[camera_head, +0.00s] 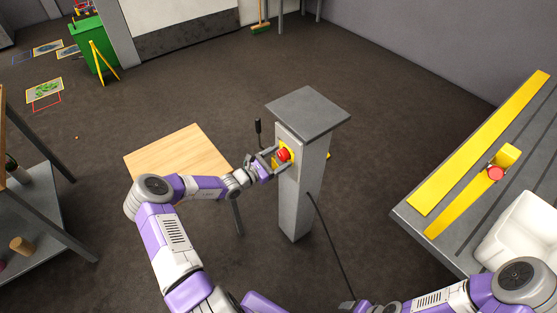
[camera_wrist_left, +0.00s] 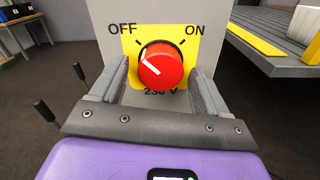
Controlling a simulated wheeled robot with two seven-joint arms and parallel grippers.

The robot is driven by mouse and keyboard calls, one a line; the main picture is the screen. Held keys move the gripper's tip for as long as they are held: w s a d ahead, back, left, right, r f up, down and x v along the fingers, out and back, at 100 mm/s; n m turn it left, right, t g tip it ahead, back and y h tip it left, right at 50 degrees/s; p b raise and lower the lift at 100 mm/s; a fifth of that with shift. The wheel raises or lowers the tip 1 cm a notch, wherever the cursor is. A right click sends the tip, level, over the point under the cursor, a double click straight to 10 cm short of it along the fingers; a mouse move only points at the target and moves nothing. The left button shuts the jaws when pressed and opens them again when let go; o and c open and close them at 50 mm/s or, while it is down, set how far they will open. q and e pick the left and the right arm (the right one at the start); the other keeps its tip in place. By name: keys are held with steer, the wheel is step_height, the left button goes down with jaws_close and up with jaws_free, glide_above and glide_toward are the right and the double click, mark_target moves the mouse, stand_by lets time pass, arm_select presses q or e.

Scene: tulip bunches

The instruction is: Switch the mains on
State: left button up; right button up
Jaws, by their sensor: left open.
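The mains switch is a red round knob (camera_wrist_left: 161,65) on a yellow plate (camera_wrist_left: 188,60) marked OFF at left, ON at right and 230 V below. Its white line points to the upper left, toward OFF. The knob also shows in the head view (camera_head: 284,155), on the face of a grey post (camera_head: 291,205). My left gripper (camera_head: 275,159) is open at the post. In the wrist view its fingers (camera_wrist_left: 160,78) stand either side of the knob, with small gaps visible. The right arm shows at the lower right, but its gripper is not in view.
A wooden tabletop (camera_head: 165,155) lies left of the post. A grey bench (camera_head: 410,222) with yellow strips and another red button (camera_head: 496,173) stands at right. A black cable (camera_head: 330,225) runs down from the post. A black-handled lever (camera_head: 258,127) stands behind my left gripper.

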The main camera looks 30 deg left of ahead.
arm_select(q)
steer(key=c, duration=1)
steer(key=shift+c, duration=0.2)
steer(key=m+p, duration=0.1)
steer(key=m, duration=0.1)
steer(key=m+p, duration=0.1)
steer(key=p, duration=0.1)
steer(key=shift+w+r+m, duration=0.1)
steer(key=shift+r+m, duration=0.1)
steer(key=shift+m, duration=0.2)
steer(key=m+p, duration=0.3)
steer(key=m, duration=0.1)
steer(key=shift+a+m, duration=0.1)
steer(key=shift+m, duration=0.2)
steer(key=m+p, duration=0.3)
steer(key=m, duration=0.2)
steer(key=shift+r, duration=0.1)
steer(key=shift+m+p, duration=1.25)
steer(key=shift+m, duration=1.05)
